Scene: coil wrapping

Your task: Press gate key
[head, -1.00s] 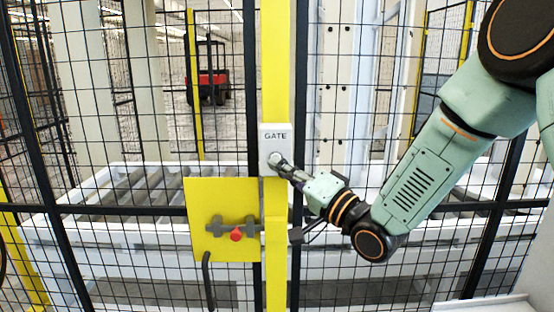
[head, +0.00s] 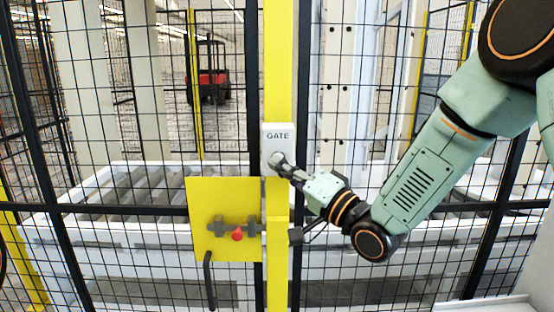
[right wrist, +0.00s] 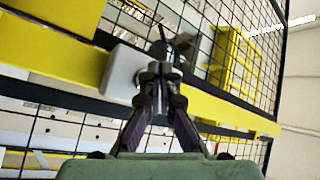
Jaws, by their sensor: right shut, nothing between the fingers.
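The gate key box (head: 278,140) is a white box marked GATE on the yellow post, in the middle of the head view. My right gripper (head: 279,162) is shut and empty, with its tips at the lower part of the box, over the spot where the round key is. The key itself is mostly hidden behind the fingertips. In the right wrist view the shut fingertips (right wrist: 158,72) meet at the edge of the white box (right wrist: 124,72). I cannot tell for sure whether they touch the key. My left gripper is not in view.
A yellow latch plate (head: 224,240) with a red knob (head: 237,234) and a dark handle (head: 208,280) is below left of the box. Black mesh fence spans the view. Behind it are a white roller conveyor (head: 130,240) and a red forklift (head: 210,85).

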